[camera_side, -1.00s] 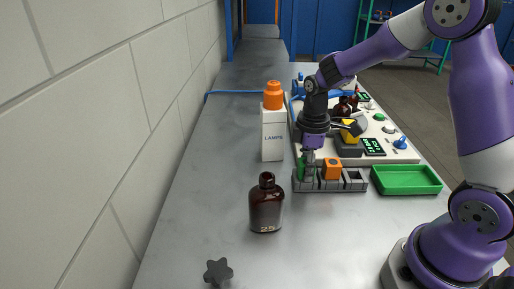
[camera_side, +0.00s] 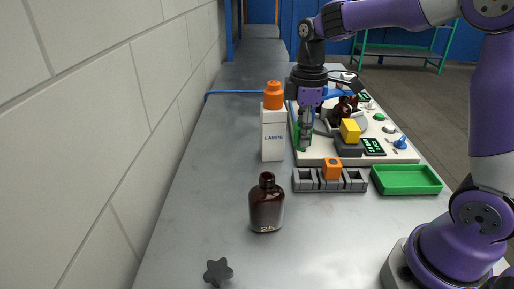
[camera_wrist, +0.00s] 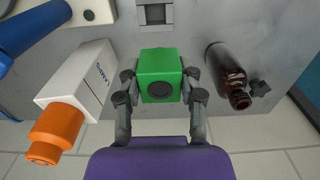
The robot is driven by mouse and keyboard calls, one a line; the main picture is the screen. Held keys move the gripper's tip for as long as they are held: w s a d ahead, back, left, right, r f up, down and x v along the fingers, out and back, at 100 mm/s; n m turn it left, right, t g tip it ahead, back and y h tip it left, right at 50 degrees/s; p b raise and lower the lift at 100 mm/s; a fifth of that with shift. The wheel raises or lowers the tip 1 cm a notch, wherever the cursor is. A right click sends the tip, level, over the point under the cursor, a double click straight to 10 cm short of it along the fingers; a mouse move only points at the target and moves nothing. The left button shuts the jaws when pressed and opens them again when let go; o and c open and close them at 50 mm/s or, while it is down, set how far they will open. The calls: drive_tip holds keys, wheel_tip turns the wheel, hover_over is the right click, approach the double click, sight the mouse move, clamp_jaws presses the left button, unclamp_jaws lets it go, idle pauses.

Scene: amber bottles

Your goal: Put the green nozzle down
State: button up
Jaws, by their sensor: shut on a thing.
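The green nozzle (camera_wrist: 159,66) is a green block with a dark round opening, seen between my fingers in the wrist view. In the side view it is a green patch (camera_side: 300,134) largely hidden by the fingers. My gripper (camera_side: 304,143) is shut on it and holds it raised, fingers pointing down, behind the grey slotted rack (camera_side: 305,186) as the picture shows it. An orange nozzle block (camera_side: 332,169) sits in the rack, whose left slots look empty.
A brown bottle (camera_side: 266,205) stands in front. A green tray (camera_side: 407,188) and a control panel (camera_side: 318,155) are at right. A dark star knob (camera_side: 218,271) lies near.

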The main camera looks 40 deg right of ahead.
drive_tip(key=w+a, duration=0.2)
drive_tip(key=a, duration=2.3)
drive_tip(key=w+d+f, duration=0.4)
drive_tip(key=w+d, duration=0.1)
drive_tip(key=w+d+f, duration=0.2)
drive_tip(key=shift+w+d+f, duration=0.15)
drive_tip(key=shift+w+f, duration=0.1)
drive_tip(key=shift+w, duration=0.15)
drive_tip(key=shift+f, duration=2.05)
drive_tip(key=shift+f, duration=0.1)
drive_tip(key=o, duration=1)
drive_tip(key=shift+o, duration=0.2)
